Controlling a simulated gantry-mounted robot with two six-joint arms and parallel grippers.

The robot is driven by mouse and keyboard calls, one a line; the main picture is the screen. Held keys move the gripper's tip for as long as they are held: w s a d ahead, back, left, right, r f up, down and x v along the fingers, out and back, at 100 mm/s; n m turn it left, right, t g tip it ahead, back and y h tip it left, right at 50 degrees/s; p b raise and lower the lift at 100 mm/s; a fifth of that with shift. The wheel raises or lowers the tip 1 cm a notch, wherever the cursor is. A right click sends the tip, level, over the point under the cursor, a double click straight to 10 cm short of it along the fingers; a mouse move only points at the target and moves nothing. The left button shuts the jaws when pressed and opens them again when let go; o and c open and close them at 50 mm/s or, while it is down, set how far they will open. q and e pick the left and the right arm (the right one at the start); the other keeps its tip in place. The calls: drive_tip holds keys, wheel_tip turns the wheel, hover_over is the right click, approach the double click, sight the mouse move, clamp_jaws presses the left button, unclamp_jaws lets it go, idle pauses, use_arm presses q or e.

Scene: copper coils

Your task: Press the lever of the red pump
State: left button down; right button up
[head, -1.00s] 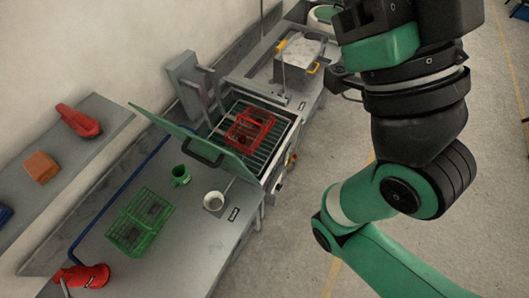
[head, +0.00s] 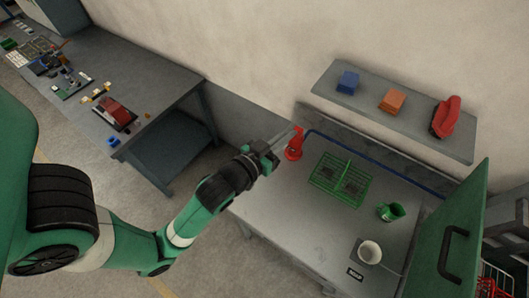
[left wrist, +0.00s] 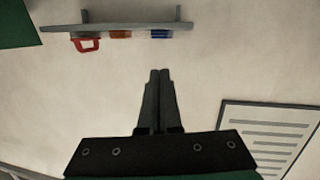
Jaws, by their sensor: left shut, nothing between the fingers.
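The red pump (head: 293,150) stands at the back left corner of the grey worktable (head: 290,205). Its lever is hard to make out because my fingers overlap the top of the pump in the head view. My left gripper (head: 291,135) reaches in from the left, shut and empty, with its tips near the pump's top. I cannot tell whether they touch. In the left wrist view the shut fingers (left wrist: 160,73) point at the bare wall, and the pump does not show. My right gripper is out of view.
A green wire basket (head: 341,180), a green mug (head: 391,211) and a white cup (head: 370,252) stand on the table. A wall shelf (head: 355,104) holds blue, orange and red items. A raised green lid (head: 448,240) blocks the right side.

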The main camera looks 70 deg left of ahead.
use_arm(q)
drive_tip(key=s+a+f+g, duration=0.2)
drive_tip(key=s+f+g, duration=0.2)
drive_tip(key=s+f, duration=0.5)
wheel_tip(320, 180, down, 2)
drive_tip(key=shift+s+a+f, duration=0.15)
drive_tip(key=shift+s+a, duration=0.05)
drive_tip(key=shift+s, duration=0.05)
drive_tip(key=w+a+f, duration=0.5)
drive_tip(key=w+f, duration=0.1)
drive_tip(key=f, duration=0.2)
drive_tip(key=shift+w+b, duration=0.3)
drive_tip(key=shift+w, duration=0.05)
drive_tip(key=shift+d+f, duration=0.1)
drive_tip(key=shift+f, duration=0.05)
